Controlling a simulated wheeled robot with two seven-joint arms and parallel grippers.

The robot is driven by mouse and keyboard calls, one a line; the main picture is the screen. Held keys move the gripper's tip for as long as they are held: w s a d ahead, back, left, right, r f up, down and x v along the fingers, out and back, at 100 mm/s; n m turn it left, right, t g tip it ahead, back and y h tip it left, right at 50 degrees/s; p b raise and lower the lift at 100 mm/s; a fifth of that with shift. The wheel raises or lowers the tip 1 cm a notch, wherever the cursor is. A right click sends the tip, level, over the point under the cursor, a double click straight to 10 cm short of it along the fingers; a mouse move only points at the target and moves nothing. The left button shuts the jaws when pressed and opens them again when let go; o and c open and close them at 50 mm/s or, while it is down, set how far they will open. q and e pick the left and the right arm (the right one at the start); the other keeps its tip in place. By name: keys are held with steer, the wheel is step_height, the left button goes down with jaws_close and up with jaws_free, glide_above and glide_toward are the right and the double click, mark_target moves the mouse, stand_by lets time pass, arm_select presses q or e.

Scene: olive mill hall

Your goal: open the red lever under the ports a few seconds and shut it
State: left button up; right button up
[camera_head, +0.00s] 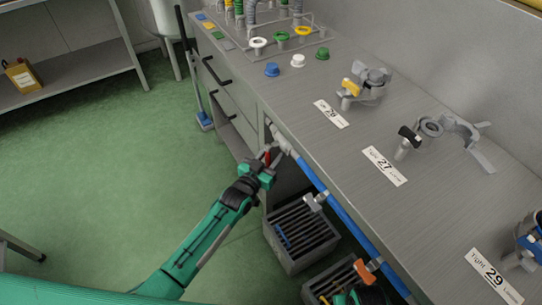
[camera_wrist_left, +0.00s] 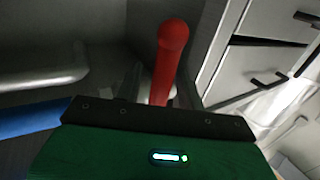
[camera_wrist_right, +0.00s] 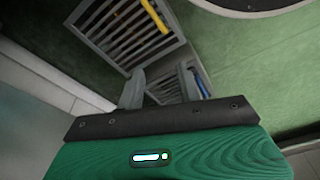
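The red lever (camera_head: 267,157) sits under the bench edge, by the near end of a pale pipe fitting. In the left wrist view the red lever (camera_wrist_left: 168,62) stands up in front of the gripper, its rounded end uppermost. My left gripper (camera_head: 260,168) is at the lever. Its fingers look apart, with the lever between them; whether they touch it cannot be told. The lever's lower part is hidden behind the gripper body. My right gripper (camera_wrist_right: 160,92) looks open and empty, low by the slatted crates. The ports (camera_head: 280,38), with coloured rings, are on the bench top.
A blue pipe (camera_head: 345,215) runs along the bench front, with a grey valve (camera_head: 315,202) and an orange-handled valve (camera_head: 365,271). A slatted crate (camera_head: 284,266) stands below. Clamps and number labels lie on the bench (camera_head: 330,75). Green floor at left is clear.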

steer(key=shift+w+r, duration=0.1)
steer(key=shift+r, duration=0.1)
arm_select(q)
jaws_close()
arm_select(e)
steer(key=shift+f, duration=0.15)
steer(key=shift+s, duration=0.2)
